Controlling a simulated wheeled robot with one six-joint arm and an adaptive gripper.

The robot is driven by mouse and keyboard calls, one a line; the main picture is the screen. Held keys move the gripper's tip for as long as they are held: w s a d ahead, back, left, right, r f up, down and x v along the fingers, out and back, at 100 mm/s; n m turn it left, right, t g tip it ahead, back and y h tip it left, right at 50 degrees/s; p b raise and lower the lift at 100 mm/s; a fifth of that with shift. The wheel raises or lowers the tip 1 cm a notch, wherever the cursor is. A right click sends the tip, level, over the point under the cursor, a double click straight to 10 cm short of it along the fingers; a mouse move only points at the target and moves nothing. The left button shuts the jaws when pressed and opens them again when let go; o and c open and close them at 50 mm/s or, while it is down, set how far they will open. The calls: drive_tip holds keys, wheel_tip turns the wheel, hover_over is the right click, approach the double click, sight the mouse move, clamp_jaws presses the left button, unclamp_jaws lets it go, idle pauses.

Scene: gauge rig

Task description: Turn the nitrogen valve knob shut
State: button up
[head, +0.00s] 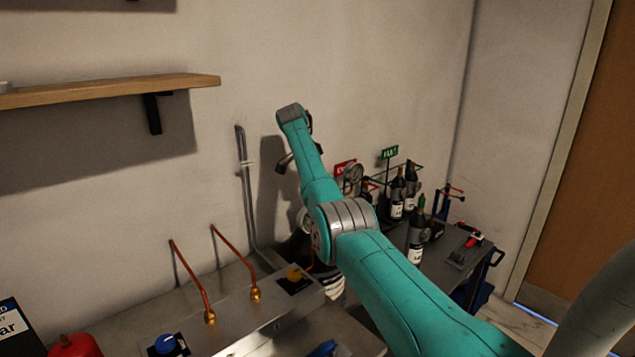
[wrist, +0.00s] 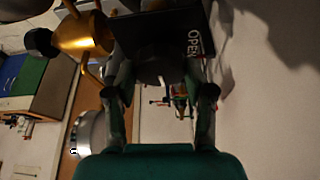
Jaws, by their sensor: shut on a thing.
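In the wrist view my gripper (wrist: 161,84) has a finger on each side of a dark round knob (wrist: 160,66) and is shut on it. The knob sits in front of a black plate (wrist: 168,22) with the word OPEN along its right edge. No nitrogen label is readable, and the knob's turn angle is too dark to tell. In the head view my teal arm hides the gripper and the gripped knob. An orange knob (head: 294,272) and a blue knob (head: 166,344) show there on the bench unit.
Two brass fittings (head: 255,293) with copper pipes rise from the bench unit. A brass-coloured part (wrist: 80,38) is close left of the black plate. Dark bottles (head: 397,195) stand at the back right. A wooden shelf (head: 110,90) juts from the wall at left.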

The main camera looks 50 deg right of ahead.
drive_tip(key=shift+m, duration=0.3)
idle(0.4)
drive_tip(key=o, duration=1.2)
drive_tip(key=shift+c, duration=0.2)
drive_tip(key=shift+r, duration=0.1)
drive_tip(key=v, duration=1.1)
drive_tip(key=shift+w+r, duration=0.2)
drive_tip(key=shift+r, duration=0.15)
drive_tip(key=shift+s, duration=0.1)
